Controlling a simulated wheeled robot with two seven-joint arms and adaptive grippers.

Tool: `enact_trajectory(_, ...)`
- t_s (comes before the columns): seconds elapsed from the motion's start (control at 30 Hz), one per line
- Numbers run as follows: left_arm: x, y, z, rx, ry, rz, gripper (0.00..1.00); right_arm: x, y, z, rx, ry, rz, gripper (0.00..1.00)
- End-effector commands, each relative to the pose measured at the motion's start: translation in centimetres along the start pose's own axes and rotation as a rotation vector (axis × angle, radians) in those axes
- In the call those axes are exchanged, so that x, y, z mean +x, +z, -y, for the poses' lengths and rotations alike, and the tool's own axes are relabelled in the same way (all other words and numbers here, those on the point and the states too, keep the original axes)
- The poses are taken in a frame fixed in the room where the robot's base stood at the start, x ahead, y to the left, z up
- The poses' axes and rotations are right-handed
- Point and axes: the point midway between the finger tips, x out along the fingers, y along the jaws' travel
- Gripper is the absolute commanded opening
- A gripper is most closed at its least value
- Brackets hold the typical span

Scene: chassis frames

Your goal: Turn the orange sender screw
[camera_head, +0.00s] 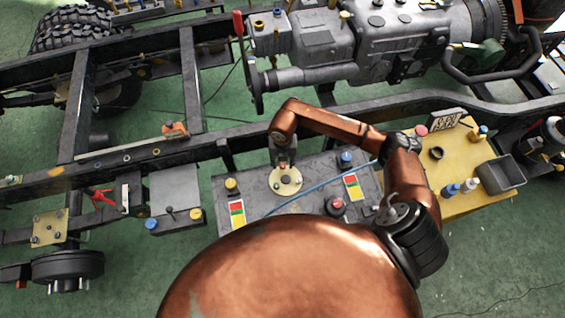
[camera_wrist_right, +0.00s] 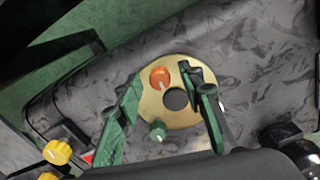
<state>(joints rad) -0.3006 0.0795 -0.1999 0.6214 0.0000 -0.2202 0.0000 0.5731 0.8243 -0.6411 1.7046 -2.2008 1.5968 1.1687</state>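The orange sender screw (camera_wrist_right: 160,78) is a round orange knob with a pale mark, near the rim of a round brass plate (camera_wrist_right: 181,121). The plate, on top of a dark grey tank, also shows in the head view (camera_head: 285,188). A black round cap (camera_wrist_right: 176,99) sits at its middle and a green knob (camera_wrist_right: 157,130) on its near side. My right gripper (camera_wrist_right: 161,80) is open above the plate, with the orange screw between its fingertips in the picture; contact cannot be told. In the head view, the right gripper (camera_head: 285,160) hides the screw. My left gripper is out of view.
The tank (camera_head: 320,165) carries yellow, blue and red knobs and coloured labels. A blue line (camera_head: 322,184) crosses its top. A chassis rail (camera_head: 150,162) runs behind. A yellow bench (camera_head: 457,165) with a grey bin (camera_head: 500,175) stands right.

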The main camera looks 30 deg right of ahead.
Motion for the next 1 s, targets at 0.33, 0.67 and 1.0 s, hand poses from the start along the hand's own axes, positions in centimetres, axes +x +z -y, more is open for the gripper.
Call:
enact_trajectory(0.33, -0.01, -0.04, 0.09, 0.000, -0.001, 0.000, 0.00, -0.03, -0.02, 0.00, 0.000, 0.000, 0.000, 0.25)
enact_trajectory(0.67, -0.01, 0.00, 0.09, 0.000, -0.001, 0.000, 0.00, -0.03, -0.02, 0.03, 0.000, -0.001, -0.001, 0.02)
enact_trajectory(1.0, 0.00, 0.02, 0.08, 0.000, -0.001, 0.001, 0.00, -0.03, -0.02, 0.06, -0.018, -0.002, -0.001, 0.00)
